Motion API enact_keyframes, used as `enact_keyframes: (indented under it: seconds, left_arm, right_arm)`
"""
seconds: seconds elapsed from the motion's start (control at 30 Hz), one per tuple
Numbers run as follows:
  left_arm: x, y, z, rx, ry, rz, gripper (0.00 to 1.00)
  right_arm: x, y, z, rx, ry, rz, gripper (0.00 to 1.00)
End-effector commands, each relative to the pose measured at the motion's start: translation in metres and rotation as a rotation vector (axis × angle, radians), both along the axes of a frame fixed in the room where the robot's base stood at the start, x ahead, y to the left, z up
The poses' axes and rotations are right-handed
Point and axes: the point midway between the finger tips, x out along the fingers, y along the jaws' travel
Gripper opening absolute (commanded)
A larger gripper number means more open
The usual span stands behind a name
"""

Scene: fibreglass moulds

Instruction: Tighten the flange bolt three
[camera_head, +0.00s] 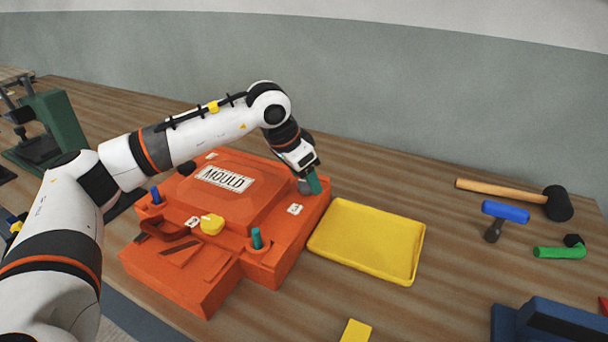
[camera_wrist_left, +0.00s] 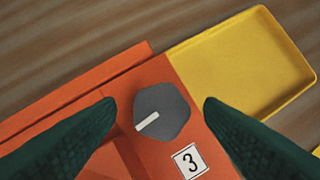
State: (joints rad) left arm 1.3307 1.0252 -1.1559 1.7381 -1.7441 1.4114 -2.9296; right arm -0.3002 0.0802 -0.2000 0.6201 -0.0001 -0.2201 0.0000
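The orange mould (camera_head: 180,262) lies on the wooden bench, with a white MOULD label on top. Bolt three is a grey, many-sided head with a white bar mark (camera_wrist_left: 163,110), beside the printed number 3 (camera_wrist_left: 190,161) at the mould's edge. In the head view the bolt (camera_head: 304,187) is partly hidden by my left gripper (camera_head: 309,182). My left gripper's green fingers are spread on either side of the bolt in the wrist view (camera_wrist_left: 159,106), with a gap on both sides. The gripper holds nothing. My right gripper is out of view.
A yellow tray (camera_head: 365,240) stands right of the mould. A yellow knob (camera_head: 211,224), a teal peg (camera_head: 257,238) and a blue peg (camera_head: 155,196) rise from the mould. A mallet (camera_head: 510,194), blue-headed tool (camera_head: 505,212) and green tool (camera_head: 560,252) lie right.

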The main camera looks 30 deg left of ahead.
Motion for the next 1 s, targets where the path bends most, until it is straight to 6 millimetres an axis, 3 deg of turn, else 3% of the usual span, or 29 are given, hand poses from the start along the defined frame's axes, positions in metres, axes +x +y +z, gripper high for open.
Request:
enact_keyframes:
  seconds: [0.27,0.7,1.0]
  left_arm:
    - [-0.004,0.002,0.011,0.000,-0.001,0.000,0.62]
    - [-0.033,0.017,0.091,0.000,-0.004,0.001,0.62]
    - [-0.041,0.021,0.111,0.000,0.000,0.001,0.62]
  right_arm:
    - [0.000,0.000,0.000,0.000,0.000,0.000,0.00]
    - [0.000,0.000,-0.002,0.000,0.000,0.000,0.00]
    - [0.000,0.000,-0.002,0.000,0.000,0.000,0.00]
